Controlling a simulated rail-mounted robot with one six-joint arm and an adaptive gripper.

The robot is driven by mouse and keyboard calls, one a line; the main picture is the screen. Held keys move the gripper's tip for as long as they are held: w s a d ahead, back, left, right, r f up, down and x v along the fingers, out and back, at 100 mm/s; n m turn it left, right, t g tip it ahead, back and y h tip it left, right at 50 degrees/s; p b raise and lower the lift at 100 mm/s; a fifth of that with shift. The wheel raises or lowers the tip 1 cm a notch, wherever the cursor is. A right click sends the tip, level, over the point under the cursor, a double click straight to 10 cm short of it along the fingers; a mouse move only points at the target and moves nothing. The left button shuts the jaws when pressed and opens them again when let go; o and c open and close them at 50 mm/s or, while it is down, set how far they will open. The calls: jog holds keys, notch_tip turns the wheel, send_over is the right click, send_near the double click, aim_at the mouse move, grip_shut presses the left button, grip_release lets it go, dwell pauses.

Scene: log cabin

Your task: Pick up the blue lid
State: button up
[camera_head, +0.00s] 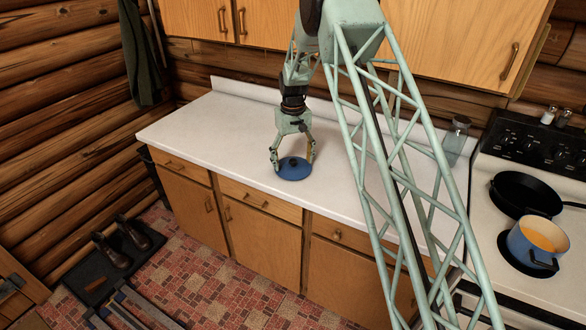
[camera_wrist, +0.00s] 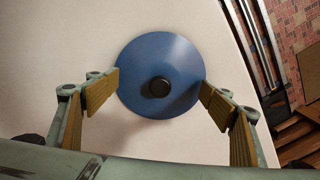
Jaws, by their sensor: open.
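The blue lid (camera_head: 294,168) lies flat on the white countertop near its front edge. It is round with a dark knob in the middle. In the wrist view the blue lid (camera_wrist: 158,62) is seen from above, knob up. My gripper (camera_head: 291,161) points down right over the lid, with its fingers on either side of it. In the wrist view my gripper (camera_wrist: 160,84) is open, one finger at the left of the lid and one at the right. I cannot tell whether the fingers touch the lid's rim.
The white countertop (camera_head: 200,130) is clear to the left of the lid. A glass jar (camera_head: 457,138) stands at its back right. The stove at the right bears a black pan (camera_head: 521,194) and a blue pot (camera_head: 532,251). Wooden cabinets (camera_head: 450,40) hang above the counter.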

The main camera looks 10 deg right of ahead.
jog(key=shift+c, duration=0.5)
jog(key=c, duration=1.3)
jog(key=shift+s+f, duration=0.1)
jog(key=shift+s, duration=0.05)
jog(key=c, duration=1)
